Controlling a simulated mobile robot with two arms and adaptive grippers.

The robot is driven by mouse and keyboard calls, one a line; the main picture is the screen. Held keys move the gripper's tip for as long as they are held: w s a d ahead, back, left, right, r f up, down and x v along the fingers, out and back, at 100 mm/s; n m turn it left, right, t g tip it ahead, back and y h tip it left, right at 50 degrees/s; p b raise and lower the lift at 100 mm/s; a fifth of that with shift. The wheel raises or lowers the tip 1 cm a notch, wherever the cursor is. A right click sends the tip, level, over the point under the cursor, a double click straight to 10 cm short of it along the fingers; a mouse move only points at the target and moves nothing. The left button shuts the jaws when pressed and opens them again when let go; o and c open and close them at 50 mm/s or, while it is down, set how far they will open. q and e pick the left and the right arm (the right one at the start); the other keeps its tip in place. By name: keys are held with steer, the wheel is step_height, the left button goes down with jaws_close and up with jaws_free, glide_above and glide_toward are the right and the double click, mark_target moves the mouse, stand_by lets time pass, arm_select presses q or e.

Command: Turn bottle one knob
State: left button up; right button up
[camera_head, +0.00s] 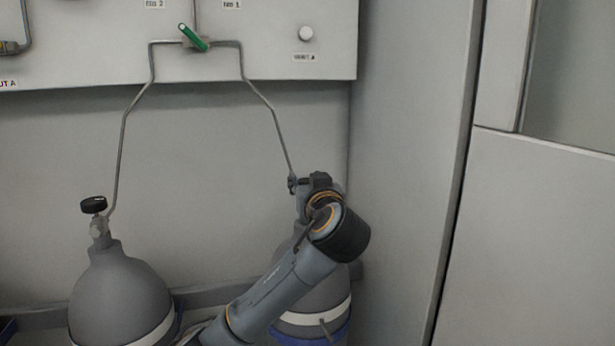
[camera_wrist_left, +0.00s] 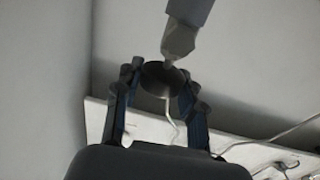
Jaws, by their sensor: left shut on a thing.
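Two grey gas bottles stand against the wall in the head view. The left bottle (camera_head: 122,296) has a black round knob (camera_head: 93,205) on its valve, with nothing touching it. The right bottle (camera_head: 338,297) is partly hidden behind my left arm. My left gripper (camera_head: 318,183) is at the top of this right bottle, and its wrist covers much of the valve. In the left wrist view, the right bottle's dark round knob (camera_wrist_left: 161,76) sits between the two fingers of the left gripper (camera_wrist_left: 160,86), which is shut on it. My right gripper is not in view.
A corner wall (camera_head: 405,160) stands close on the right.

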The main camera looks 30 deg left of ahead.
arm_select(q)
steer(key=n+g+y, duration=0.2)
steer(key=g, duration=0.1)
steer(key=shift+w+d+f+n+g+y, duration=0.1)
steer(key=shift+n+g+y, duration=0.2)
steer(key=shift+n, duration=0.1)
steer(key=shift+n+g+y, duration=1)
steer(key=shift+n+g, duration=0.6)
steer(key=shift+g, duration=0.7)
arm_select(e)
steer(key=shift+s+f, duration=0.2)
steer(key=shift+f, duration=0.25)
arm_select(q)
steer(key=shift+g, duration=0.3)
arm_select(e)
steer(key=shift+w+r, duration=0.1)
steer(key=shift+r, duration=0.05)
arm_select(q)
steer(key=o, duration=1.2)
steer(key=v, duration=1.1)
steer(key=shift+d, duration=0.4)
